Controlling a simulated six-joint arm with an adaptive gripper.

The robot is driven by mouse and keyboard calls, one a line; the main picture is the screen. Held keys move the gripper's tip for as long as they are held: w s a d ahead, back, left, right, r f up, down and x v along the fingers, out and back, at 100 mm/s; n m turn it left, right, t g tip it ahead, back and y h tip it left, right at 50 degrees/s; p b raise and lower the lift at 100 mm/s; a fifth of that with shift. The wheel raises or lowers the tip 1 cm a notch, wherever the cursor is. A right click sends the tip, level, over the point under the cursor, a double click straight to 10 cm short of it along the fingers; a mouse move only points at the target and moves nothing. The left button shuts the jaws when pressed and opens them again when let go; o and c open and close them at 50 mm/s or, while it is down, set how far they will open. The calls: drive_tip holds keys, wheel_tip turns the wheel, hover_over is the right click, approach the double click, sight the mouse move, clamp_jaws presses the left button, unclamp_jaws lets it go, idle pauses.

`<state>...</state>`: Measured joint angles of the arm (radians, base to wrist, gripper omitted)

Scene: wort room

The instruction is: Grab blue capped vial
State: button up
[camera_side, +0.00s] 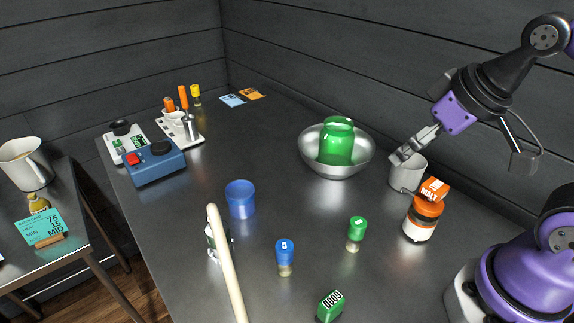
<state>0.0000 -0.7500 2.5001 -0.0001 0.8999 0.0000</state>
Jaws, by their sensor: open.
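A vial with a blue cap (285,250) stands upright on the dark table in the front middle. The cap has a pale mark on its top, and the lower part of the vial is yellowish. My gripper (399,158) is open and empty, in the air at the right. It is well above and to the right of the blue capped vial, near a grey mug and a metal bowl. A similar vial with a green cap (356,232) stands to the right of the blue one.
A pale stick (228,265) leans left of the vial, by a blue cup (240,198). The table centre is clear.

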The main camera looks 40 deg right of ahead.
drive_tip(key=n+g+y, duration=0.1)
drive_tip(key=n+y, duration=0.1)
drive_tip(key=n, duration=0.3)
approach(288, 247)
drive_tip(key=w, duration=0.2)
drive_tip(key=shift+g, duration=0.3)
drive_tip(key=x, duration=0.4)
drive_tip(key=shift+s+a+f, duration=0.2)
drive_tip(key=shift+a+f, duration=0.1)
drive_tip(key=shift+f, duration=0.1)
drive_tip(key=x, duration=0.5)
drive_tip(key=shift+s+d+f, duration=0.15)
drive_tip(key=shift+s, duration=0.2)
drive_tip(key=shift+w+f, duration=0.25)
drive_tip(key=shift+f, duration=0.25)
clamp_jaws()
